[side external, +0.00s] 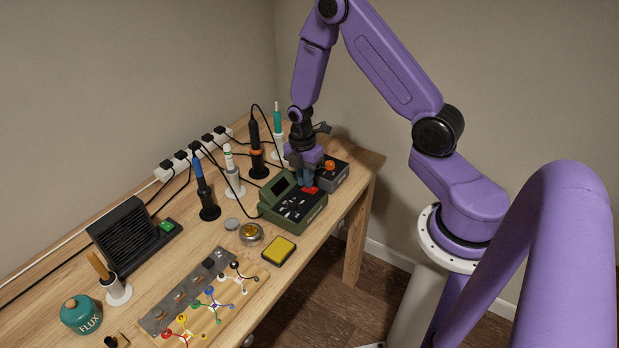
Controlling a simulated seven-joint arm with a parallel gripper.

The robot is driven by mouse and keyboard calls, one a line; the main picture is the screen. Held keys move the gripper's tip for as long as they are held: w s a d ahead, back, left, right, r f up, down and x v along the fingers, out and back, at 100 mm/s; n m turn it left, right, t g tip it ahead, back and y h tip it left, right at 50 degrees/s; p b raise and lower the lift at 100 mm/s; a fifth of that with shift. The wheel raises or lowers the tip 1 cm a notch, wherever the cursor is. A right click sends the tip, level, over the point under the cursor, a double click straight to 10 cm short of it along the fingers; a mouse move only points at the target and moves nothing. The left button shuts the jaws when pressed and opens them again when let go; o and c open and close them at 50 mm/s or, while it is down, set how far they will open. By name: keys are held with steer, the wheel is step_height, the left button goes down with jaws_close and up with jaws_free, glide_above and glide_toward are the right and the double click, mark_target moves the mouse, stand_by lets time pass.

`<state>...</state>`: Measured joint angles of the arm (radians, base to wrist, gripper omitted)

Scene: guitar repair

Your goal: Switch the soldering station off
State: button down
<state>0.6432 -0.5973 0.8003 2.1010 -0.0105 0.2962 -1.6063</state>
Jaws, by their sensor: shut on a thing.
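A green box-shaped station (284,213) with a dark display and a black panel of small controls stands at the back right of the bench; I take it to be the soldering station. A red switch (311,189) sits at its right rear corner. My gripper (306,183) points down at that corner, its fingers close together at the red switch and seemingly shut on it. The fingers hide part of the switch, and its on or off position cannot be told.
A grey box (334,177) with an orange knob stands right behind the station. Several tool holders, including an orange-collared one (257,150), stand to its left with cables. A yellow sponge tray (279,250) and round brass tin (250,234) lie in front. A black fan unit (127,237) stands left.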

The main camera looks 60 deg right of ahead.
steer(key=shift+s+f, duration=0.4)
steer(key=shift+s, duration=0.15)
steer(key=shift+s+r, duration=0.15)
steer(key=shift+s, duration=0.45)
steer(key=w+r, duration=0.4)
steer(key=r, duration=0.9)
steer(key=s+a+r+m, duration=0.1)
steer(key=s+a+r, duration=0.3)
steer(key=a, duration=0.2)
steer(key=s+a+r+m, duration=0.2)
steer(key=s+a, duration=0.2)
steer(key=s, duration=0.7)
steer(key=s+a+r+m, duration=0.2)
steer(key=s+a+r, duration=0.1)
steer(key=s, duration=0.8)
steer(key=shift+s+a+r+t, duration=0.25)
steer(key=shift+a+t, duration=0.15)
steer(key=shift+a, duration=0.5)
